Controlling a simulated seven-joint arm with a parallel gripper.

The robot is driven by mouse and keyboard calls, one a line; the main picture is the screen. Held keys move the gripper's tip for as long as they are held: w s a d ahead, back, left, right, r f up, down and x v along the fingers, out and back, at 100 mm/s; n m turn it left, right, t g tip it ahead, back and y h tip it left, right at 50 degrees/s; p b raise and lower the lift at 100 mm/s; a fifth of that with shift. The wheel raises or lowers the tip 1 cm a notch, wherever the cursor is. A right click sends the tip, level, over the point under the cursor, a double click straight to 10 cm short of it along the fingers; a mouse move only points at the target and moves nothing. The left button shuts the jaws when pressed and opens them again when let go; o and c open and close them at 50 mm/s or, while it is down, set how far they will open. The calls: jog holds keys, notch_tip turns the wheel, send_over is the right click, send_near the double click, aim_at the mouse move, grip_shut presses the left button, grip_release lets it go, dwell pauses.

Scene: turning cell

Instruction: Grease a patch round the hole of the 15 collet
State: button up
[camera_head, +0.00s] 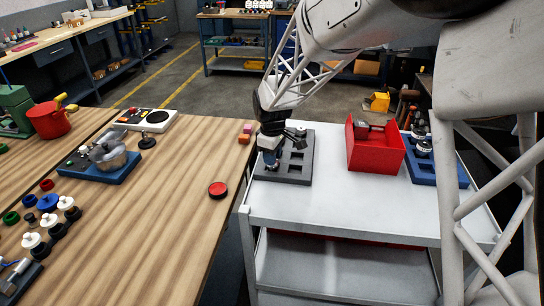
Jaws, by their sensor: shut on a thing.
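My gripper (270,151) points down over the left side of a dark grey tray (297,171) with square pockets, on the white cart. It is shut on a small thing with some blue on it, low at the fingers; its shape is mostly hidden. A small grey metal part (300,131) stands at the tray's back, just right of the gripper. No number can be read on any part, so I cannot tell which is the 15 collet. A grease patch cannot be made out.
A red open bin (376,154) and a blue holder (450,174) with metal parts stand right on the cart (340,205). On the wooden bench (165,215) are a red round lid (218,189), a blue fixture (100,170) and several coloured knobs. The bench's middle is clear.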

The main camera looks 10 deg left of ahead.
jog(key=shift+w, duration=1.4)
notch_tip(320, 180, up, 8)
